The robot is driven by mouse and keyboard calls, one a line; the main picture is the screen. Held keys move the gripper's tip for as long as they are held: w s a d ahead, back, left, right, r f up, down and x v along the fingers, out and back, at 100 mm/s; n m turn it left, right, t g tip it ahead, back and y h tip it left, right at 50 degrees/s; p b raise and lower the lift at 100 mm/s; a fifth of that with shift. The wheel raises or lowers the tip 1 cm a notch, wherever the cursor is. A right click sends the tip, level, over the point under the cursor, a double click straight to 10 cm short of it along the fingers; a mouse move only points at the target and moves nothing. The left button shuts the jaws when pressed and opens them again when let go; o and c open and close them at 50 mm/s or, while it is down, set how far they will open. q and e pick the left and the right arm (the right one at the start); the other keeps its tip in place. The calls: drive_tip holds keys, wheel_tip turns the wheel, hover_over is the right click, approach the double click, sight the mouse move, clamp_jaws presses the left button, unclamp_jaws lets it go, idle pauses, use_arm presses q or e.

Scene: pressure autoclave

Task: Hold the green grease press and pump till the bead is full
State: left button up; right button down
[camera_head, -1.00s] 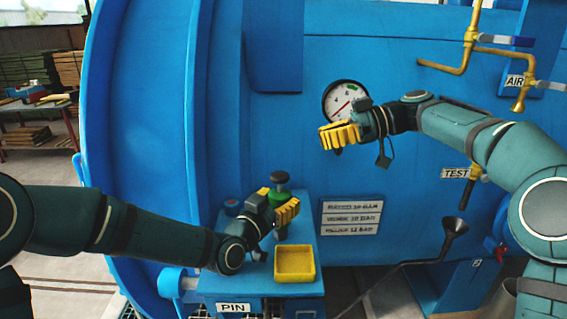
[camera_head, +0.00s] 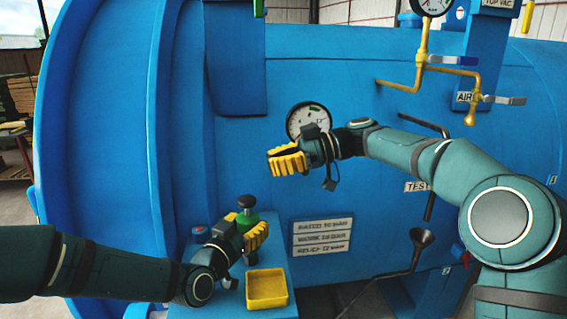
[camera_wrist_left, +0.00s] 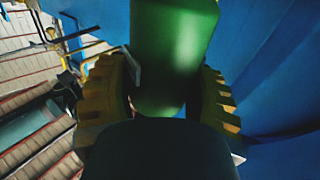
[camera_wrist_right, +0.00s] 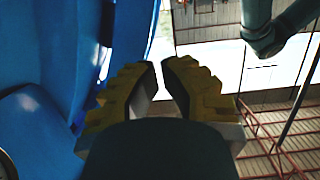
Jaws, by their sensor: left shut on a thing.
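The green grease press (camera_head: 245,220) is an upright green cylinder with a dark round knob on top. It stands on a blue ledge at the vessel's front. My left gripper (camera_head: 250,232) is shut on it from the left side. In the left wrist view, the green body (camera_wrist_left: 172,55) fills the space between the yellow fingers. I cannot make out a grease bead. My right gripper (camera_head: 288,158) is in the air in front of the round gauge (camera_head: 308,120), apart from the press. Its fingertips (camera_wrist_right: 158,68) are close together with a narrow gap and nothing between them.
A yellow tray (camera_head: 267,304) is on the ledge just right of my left gripper. A black funnel (camera_head: 423,237) and brass pipes (camera_head: 424,55) are on the right. A sign plate (camera_head: 322,237) is on the vessel.

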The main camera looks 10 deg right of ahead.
hover_over(250, 197)
drive_tip(key=shift+s+d+f, duration=0.1)
drive_tip(key=shift+d+f, duration=0.15)
drive_tip(key=shift+f, duration=0.45)
drive_tip(key=f, duration=0.3)
drive_tip(key=shift+a, duration=0.2)
drive_tip(key=shift+f, duration=0.55)
